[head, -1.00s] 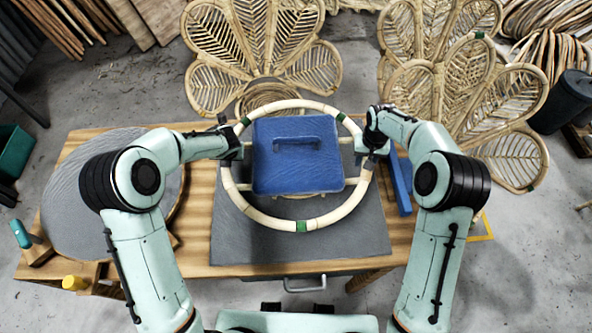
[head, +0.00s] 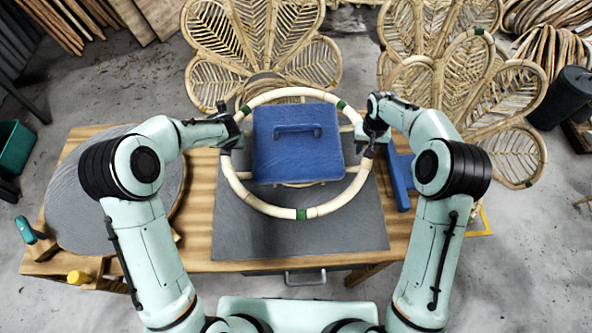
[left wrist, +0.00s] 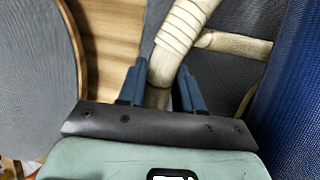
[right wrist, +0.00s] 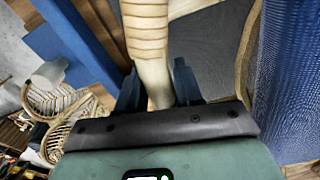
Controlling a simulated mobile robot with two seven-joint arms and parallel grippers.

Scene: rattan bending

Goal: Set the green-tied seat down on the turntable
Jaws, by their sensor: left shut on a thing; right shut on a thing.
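The green-tied seat is a pale rattan ring (head: 332,206) with green ties and a blue block (head: 297,160) with a handle in its middle. Both grippers hold it level over the grey mat. My left gripper (head: 232,134) is shut on the ring's left side; its fingers straddle the rattan in the left wrist view (left wrist: 160,90). My right gripper (head: 366,137) is shut on the ring's right side; its fingers straddle the rattan in the right wrist view (right wrist: 155,88). The turntable is likely the round grey disc (head: 75,195) at the table's left.
The wooden table (head: 200,215) carries a grey mat (head: 300,240) below the seat. A blue bar (head: 402,180) lies right of the seat. A yellow-capped item (head: 78,278) and a teal-handled tool (head: 27,230) sit near the left front. Leaf-shaped rattan chair backs (head: 465,100) stand behind.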

